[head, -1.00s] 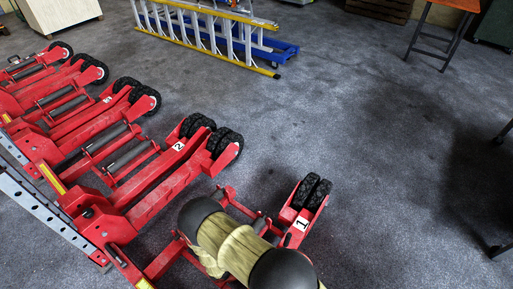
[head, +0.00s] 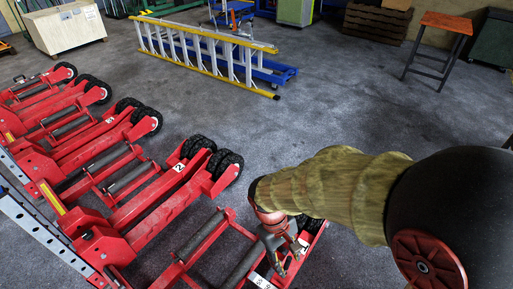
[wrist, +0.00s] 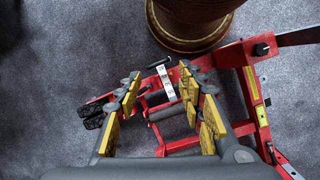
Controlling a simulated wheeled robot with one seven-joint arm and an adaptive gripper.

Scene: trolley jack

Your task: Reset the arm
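My gripper (head: 278,252) hangs at the end of my sleeved arm, above the nearest red trolley jack (head: 205,238) in the head view. In the wrist view my gripper (wrist: 160,78) has its two yellow-padded fingers spread apart with nothing between them. The nearest jack (wrist: 262,108) lies beyond and below the fingers, with its black wheels at the left and a white label near the middle. No contact between gripper and jack shows. In the head view my arm and gripper hide part of that jack's wheel end.
Several more red jacks (head: 150,205) stand in a row at the left. A yellow ladder (head: 205,62) lies behind, with a blue frame (head: 275,72) beside it. An orange-topped table (head: 447,22) stands at the back right. The grey floor (head: 330,110) between is clear.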

